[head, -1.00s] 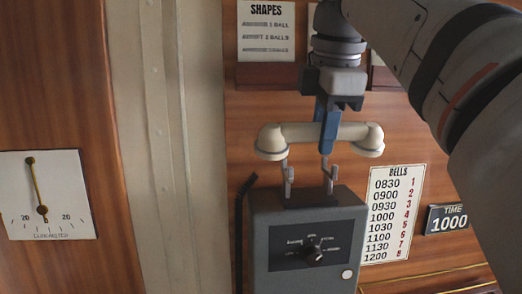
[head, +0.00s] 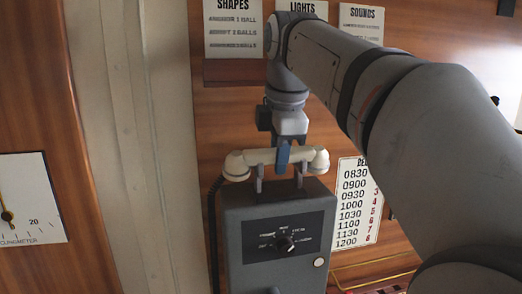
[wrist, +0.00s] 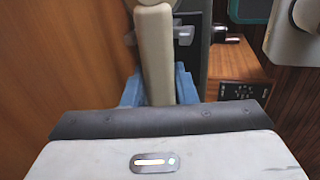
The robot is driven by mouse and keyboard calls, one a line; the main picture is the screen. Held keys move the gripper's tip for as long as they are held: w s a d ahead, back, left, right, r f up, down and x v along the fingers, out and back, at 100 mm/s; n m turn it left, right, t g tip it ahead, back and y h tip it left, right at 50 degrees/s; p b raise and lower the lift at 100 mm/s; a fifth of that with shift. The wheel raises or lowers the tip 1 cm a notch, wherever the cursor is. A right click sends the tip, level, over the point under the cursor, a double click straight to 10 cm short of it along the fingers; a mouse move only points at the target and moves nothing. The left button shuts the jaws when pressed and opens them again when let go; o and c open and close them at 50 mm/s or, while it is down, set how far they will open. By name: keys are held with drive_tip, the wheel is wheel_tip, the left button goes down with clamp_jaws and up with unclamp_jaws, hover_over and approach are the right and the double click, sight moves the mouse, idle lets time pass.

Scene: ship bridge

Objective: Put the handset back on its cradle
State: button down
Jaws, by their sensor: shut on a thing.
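The cream handset (head: 262,156) lies level across the top of the cradle's two grey prongs (head: 258,180), above the grey box (head: 232,215). In the head view its bar is at the prong tops; I cannot tell whether it rests fully in them. My gripper (head: 283,160) comes from above, its blue fingers closed around the middle of the bar. In the wrist view the handset bar (wrist: 154,45) runs between the blue fingers (wrist: 158,90), with a metal prong (wrist: 184,35) close beside it. The far ends of the bar are partly hidden there.
The grey box has a dark dial panel (head: 289,236) on its front. A dark cord (head: 212,210) hangs at its left. A bells card (head: 356,200) is on the wooden wall to the right, and a small ledge (head: 232,72) is above left.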

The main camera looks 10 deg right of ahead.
drive_tip(key=shift+f, duration=0.15)
drive_tip(key=c, duration=1.2)
unclamp_jaws()
drive_tip(key=shift+o, duration=0.2)
drive_tip(key=shift+f+b, duration=0.15)
drive_tip(key=shift+b, duration=0.35)
drive_tip(key=v, duration=0.7)
drive_tip(key=shift+w+a+r, duration=0.15)
drive_tip(key=shift+w+r, duration=0.05)
drive_tip(key=shift+w, duration=0.05)
drive_tip(key=shift+s+r, duration=0.2)
drive_tip(key=shift+r, duration=0.15)
